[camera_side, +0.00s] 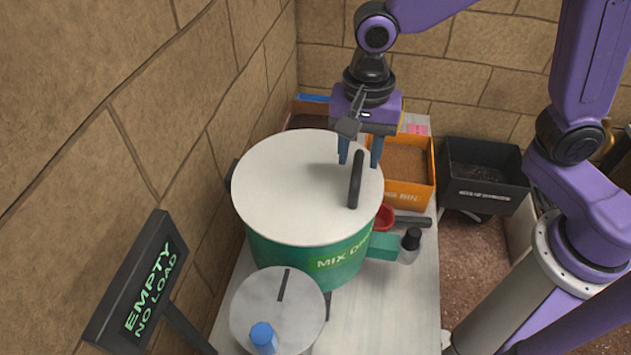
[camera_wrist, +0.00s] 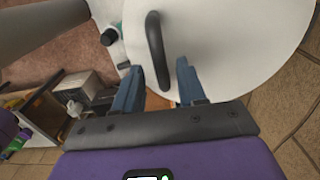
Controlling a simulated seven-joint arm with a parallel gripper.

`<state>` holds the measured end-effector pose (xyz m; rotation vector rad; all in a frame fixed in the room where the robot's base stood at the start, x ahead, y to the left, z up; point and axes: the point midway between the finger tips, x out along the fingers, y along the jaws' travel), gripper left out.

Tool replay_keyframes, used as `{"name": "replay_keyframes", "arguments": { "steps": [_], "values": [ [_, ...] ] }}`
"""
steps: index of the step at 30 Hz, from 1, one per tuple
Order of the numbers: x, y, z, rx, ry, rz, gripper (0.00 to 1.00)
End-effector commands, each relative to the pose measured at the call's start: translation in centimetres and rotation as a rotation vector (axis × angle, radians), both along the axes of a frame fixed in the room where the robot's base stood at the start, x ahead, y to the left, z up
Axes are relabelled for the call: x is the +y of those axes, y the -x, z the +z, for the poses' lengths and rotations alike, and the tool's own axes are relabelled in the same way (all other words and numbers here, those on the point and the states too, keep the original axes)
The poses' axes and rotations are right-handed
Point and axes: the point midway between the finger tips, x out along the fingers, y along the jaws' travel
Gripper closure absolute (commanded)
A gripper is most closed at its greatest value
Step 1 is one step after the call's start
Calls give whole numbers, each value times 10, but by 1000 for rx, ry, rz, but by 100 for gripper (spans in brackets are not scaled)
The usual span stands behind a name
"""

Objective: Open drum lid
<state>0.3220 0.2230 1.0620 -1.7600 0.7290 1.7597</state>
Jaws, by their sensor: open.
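The mix drum (camera_side: 290,258) is a green round drum on a pale table, with its label partly readable. Its white lid (camera_side: 290,185) lies flat on top and covers it. A dark bar handle (camera_side: 355,180) stands on the lid's right side. My gripper (camera_side: 359,160) is open and empty just behind the handle, with its fingers pointing down. In the wrist view my two blue fingers (camera_wrist: 157,85) are apart, and the lid handle (camera_wrist: 157,50) lies ahead, roughly in line with the gap. The lid (camera_wrist: 230,45) fills the upper right there. The drum's inside is hidden.
A smaller round grey-lidded container (camera_side: 272,310) with a blue cap stands in front. An orange bin (camera_side: 432,180) and a black bin (camera_side: 487,175) stand behind right. A sign reading "EMPTY NO LOAD" (camera_side: 140,285) stands front left. A stone wall is close on the left.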

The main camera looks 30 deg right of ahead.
Motion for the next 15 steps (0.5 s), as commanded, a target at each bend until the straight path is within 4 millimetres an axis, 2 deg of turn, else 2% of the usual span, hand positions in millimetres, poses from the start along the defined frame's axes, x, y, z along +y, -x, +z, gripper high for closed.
{"name": "replay_keyframes", "arguments": {
  "steps": [15],
  "values": [
    [0,0,-30,1,1,0,60]
  ]
}}
